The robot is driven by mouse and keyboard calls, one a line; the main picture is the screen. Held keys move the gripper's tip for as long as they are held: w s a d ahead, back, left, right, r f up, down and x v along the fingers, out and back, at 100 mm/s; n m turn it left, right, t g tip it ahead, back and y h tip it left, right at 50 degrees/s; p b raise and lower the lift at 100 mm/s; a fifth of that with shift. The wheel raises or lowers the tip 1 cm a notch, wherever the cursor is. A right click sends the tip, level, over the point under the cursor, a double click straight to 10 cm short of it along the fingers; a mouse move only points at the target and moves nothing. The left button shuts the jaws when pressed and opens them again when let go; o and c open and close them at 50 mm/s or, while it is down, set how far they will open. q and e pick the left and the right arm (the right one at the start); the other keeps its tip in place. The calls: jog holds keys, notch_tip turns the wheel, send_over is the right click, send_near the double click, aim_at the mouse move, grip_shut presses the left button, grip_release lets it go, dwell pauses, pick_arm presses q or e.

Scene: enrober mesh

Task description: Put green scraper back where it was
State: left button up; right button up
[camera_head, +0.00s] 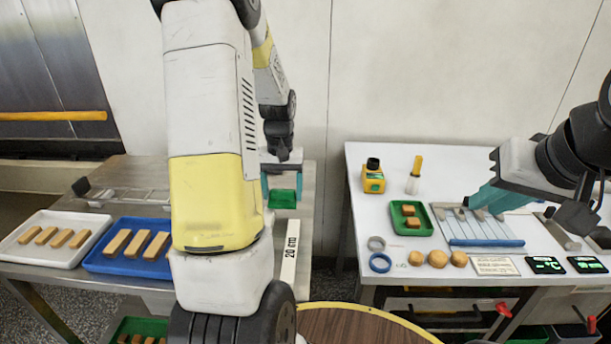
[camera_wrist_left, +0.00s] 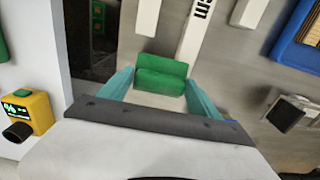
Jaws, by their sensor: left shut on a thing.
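The green scraper (camera_head: 283,198) shows as a green block between the teal fingers of my left gripper (camera_head: 282,188), over the right end of the steel table. In the left wrist view the scraper (camera_wrist_left: 160,75) sits between the two fingertips, and my left gripper (camera_wrist_left: 160,92) is shut on it. Whether it touches the table I cannot tell. My right gripper (camera_head: 480,200) is over the white table at the right, by a rack (camera_head: 485,228) with several grey-bladed tools. Its fingers overlap, so its opening is unclear.
On the steel table, a white tray (camera_head: 38,257) and a blue tray (camera_head: 100,262) hold brown bars. A white 20 cm strip (camera_head: 289,252) lies near the scraper. The white table holds a yellow device (camera_head: 373,180), a green tray (camera_head: 397,222) and round pieces (camera_head: 438,258). A gap separates the tables.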

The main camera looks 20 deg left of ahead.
pick_arm(q)
jog(key=w, duration=0.3)
jog(key=w+a, duration=0.1)
jog(key=w, duration=0.2)
jog(key=w+f, duration=0.1)
jog(key=w, duration=0.2)
jog(key=shift+w+a, duration=0.35)
jog(key=shift+a, duration=0.05)
jog(key=shift+f, duration=1.75)
jog(key=shift+f, duration=0.1)
jog(key=o, duration=1.3)
